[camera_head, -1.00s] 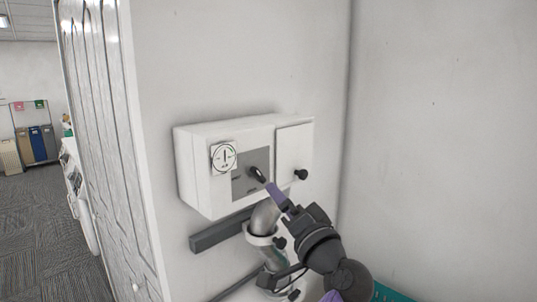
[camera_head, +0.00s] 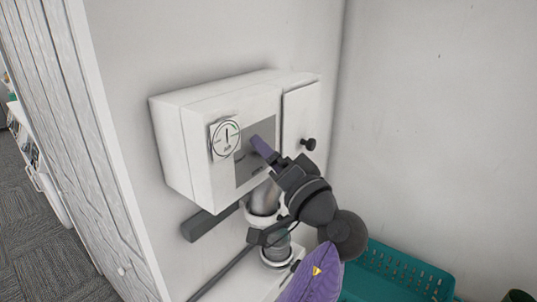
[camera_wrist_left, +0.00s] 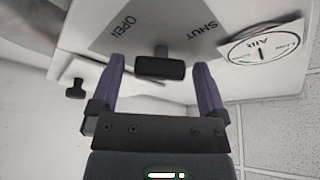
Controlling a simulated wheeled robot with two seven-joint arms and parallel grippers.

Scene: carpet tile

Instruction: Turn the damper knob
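The damper knob (camera_wrist_left: 160,67) is a black bar-shaped handle on a grey panel (camera_head: 246,176) of a white wall box (camera_head: 171,145). In the wrist view the panel carries the words OPEN and SHUT, upside down, on either side of the knob. My left gripper (camera_wrist_left: 159,84) is open, with one purple finger on each side of the knob and visible gaps between. In the head view the left gripper (camera_head: 262,147) is in front of the panel and its finger hides the knob. My right gripper is not in view.
A round AIR dial (camera_head: 226,138) is on the box left of the panel. A small door with a black round knob (camera_head: 309,144) is on its right. A metal pipe (camera_head: 264,199) runs below the box. A teal basket (camera_head: 400,272) stands at lower right.

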